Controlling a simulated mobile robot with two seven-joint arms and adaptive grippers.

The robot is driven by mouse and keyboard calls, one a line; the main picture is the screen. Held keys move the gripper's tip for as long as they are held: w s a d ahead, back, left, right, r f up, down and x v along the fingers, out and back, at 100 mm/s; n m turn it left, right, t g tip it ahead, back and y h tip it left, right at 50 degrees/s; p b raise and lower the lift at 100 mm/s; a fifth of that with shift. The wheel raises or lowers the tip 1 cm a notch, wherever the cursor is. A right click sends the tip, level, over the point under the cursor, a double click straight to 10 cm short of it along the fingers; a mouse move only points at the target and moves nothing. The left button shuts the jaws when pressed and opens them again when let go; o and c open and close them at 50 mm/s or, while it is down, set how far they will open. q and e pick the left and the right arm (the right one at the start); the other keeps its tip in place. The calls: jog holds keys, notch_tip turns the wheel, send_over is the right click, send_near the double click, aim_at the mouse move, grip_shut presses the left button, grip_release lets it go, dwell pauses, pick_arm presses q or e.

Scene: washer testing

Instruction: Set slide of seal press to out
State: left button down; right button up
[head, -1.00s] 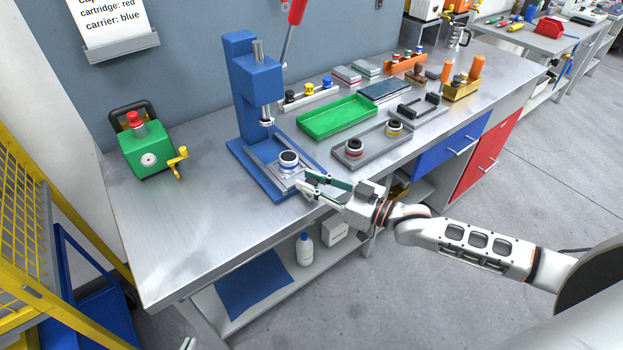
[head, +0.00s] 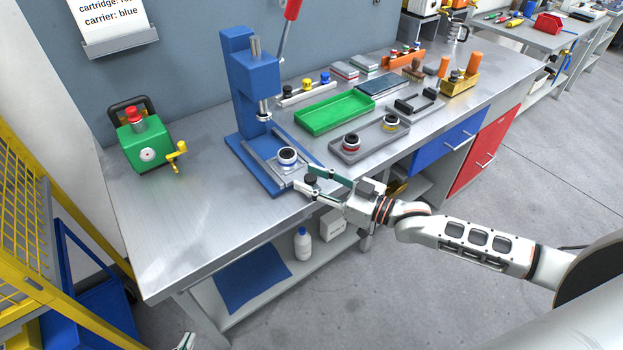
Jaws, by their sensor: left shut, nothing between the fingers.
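The blue seal press (head: 239,90) stands on the bench. Its grey slide (head: 266,151) lies on the blue base and reaches toward the front edge, clear of the ram. A dark-topped, white round part (head: 287,157) sits on the slide. My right gripper (head: 304,177) is at the front end of the slide, with its fingers spread. A small dark knob (head: 311,180) shows between the fingers; I cannot tell whether they touch it. Only the tip of my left gripper (head: 186,342) shows at the bottom edge, shut and empty, away from the bench.
A green device with a yellow crank (head: 146,145) stands left of the press. A green tray (head: 334,112) and a grey fixture with round parts (head: 370,139) lie to the right. The bench front left of the press is clear. A yellow mesh rack (head: 32,205) stands at left.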

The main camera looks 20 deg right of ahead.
jog(key=v, duration=1.2)
jog(key=shift+f, duration=0.1)
jog(key=s+a+f+m+h, duration=0.1)
jog(key=s+a+f+h, duration=0.15)
jog(key=f, duration=0.35)
jog(key=s+a+f+m+h, duration=0.1)
jog(key=s+a+f+h, duration=0.1)
jog(key=s+a+f, duration=0.3)
jog(key=s+d+f+m+g+h, duration=0.2)
jog(key=s+d+f+h, duration=0.1)
jog(key=f, duration=0.8)
jog(key=s+h, duration=0.1)
jog(key=s, duration=0.1)
jog(key=shift+s+g+h, duration=0.3)
jog(key=shift+s+h, duration=0.05)
jog(key=shift+s, duration=0.05)
